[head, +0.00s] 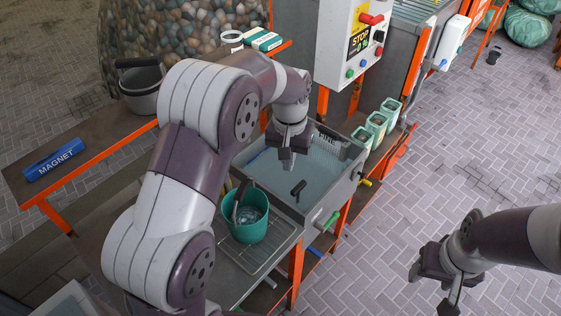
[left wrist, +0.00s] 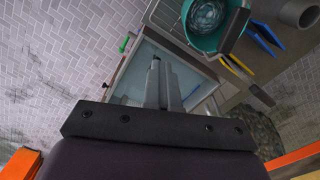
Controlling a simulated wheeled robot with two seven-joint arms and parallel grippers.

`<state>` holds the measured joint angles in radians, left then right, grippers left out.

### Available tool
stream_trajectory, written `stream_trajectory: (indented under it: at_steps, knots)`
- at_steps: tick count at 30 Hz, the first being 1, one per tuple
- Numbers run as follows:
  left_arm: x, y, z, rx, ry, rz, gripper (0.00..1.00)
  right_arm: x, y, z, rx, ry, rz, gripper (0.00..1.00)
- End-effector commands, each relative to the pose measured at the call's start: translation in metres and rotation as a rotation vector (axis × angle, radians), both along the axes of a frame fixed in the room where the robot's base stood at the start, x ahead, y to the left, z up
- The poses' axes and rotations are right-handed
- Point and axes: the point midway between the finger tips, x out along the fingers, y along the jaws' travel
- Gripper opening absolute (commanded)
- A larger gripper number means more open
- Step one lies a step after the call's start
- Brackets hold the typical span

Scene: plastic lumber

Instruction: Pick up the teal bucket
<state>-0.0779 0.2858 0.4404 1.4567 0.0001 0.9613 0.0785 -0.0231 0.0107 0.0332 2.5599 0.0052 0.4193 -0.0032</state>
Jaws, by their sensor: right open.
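The teal bucket (head: 247,233) stands upright on a wire rack (head: 262,252) beside the sink, with a dark handle and pale, bluish contents inside. It also shows at the top of the left wrist view (left wrist: 190,36), partly cut off by the edge. My left gripper (head: 287,160) is over the sink, above and to the right of the bucket, clear of it. Its fingers look together in the left wrist view (left wrist: 164,84), with nothing visible between them. My right gripper (head: 432,288) is open and empty over the paved floor at lower right, far from the bucket.
The water-filled sink (head: 345,176) holds a dark-handled tool (head: 298,188). Small green containers (head: 376,124) line its far right side. A control box (head: 357,42) stands behind. A grey bucket (head: 142,95) and blue magnet bar (head: 53,159) are on the left bench.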

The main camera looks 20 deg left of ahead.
Motion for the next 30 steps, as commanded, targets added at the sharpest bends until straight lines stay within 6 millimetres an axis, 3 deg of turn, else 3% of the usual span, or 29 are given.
stream_trajectory:
  at_steps: [4,9,11,12,21,23,30]
  knots:
    - [0.0,0.0,0.0,0.0,-0.001,0.0,0.01,0.0,0.0,-0.001,0.0,0.0,0.0,0.58]
    - [0.0,0.0,0.0,0.0,-0.002,0.0,0.56,0.0,0.0,-0.001,0.0,0.0,0.0,0.58]
    - [0.0,0.0,0.0,0.0,-0.002,0.0,0.76,0.0,0.0,-0.001,0.0,0.0,0.0,0.58]
    - [0.0,0.0,0.0,0.0,-0.002,0.0,0.8,0.0,0.0,-0.001,0.0,0.0,0.0,0.58]
    - [0.0,0.0,0.006,0.0,-0.003,0.0,0.8,0.0,0.0,0.005,0.0,0.001,0.0,0.58]
    - [0.001,0.0,0.018,0.0,-0.003,0.0,0.8,0.0,0.0,0.015,0.0,0.001,0.0,0.58]
    - [0.001,0.001,0.09,0.0,-0.003,0.0,0.8,0.0,0.0,0.077,0.0,0.0,0.0,0.58]
